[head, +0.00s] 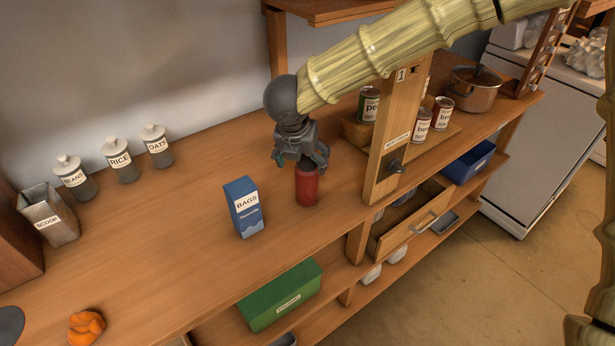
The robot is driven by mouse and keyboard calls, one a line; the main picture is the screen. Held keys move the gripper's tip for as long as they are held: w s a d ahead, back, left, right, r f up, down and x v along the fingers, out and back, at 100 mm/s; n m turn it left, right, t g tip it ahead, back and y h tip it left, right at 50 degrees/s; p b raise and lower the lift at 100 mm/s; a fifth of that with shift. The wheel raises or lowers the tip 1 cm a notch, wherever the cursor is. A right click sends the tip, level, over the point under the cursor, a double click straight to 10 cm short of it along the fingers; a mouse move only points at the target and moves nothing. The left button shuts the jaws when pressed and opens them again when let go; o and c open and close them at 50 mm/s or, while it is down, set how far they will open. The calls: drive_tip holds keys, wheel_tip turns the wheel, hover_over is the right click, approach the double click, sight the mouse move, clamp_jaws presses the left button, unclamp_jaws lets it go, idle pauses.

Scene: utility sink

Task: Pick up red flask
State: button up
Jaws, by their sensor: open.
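The red flask (307,187) stands upright on the wooden counter, to the right of the blue box. My gripper (302,164) is right above the flask and points down. Its fingers are open and spread at the flask's top, which they partly hide. I cannot tell whether the fingers touch the flask.
A blue box marked BAGS (244,207) stands close on the left. A wooden post (398,130) rises close on the right, with cans (421,125) behind it. Labelled jars (119,160) line the wall. The counter between jars and box is clear.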

drive_tip(key=shift+w+d+f+p, duration=0.1)
drive_tip(key=shift+d+f+p, duration=0.15)
drive_tip(key=shift+p, duration=0.1)
drive_tip(key=shift+d+p+x, duration=0.15)
drive_tip(key=shift+p+x, duration=0.3)
drive_tip(key=shift+x, duration=0.65)
drive_tip(key=shift+d+p+x, duration=0.1)
drive_tip(key=shift+p+x, duration=0.3)
drive_tip(key=shift+x, duration=0.75)
drive_tip(key=shift+w+r, duration=0.1)
drive_tip(key=c, duration=1.3)
drive_tip(key=shift+r, duration=0.15)
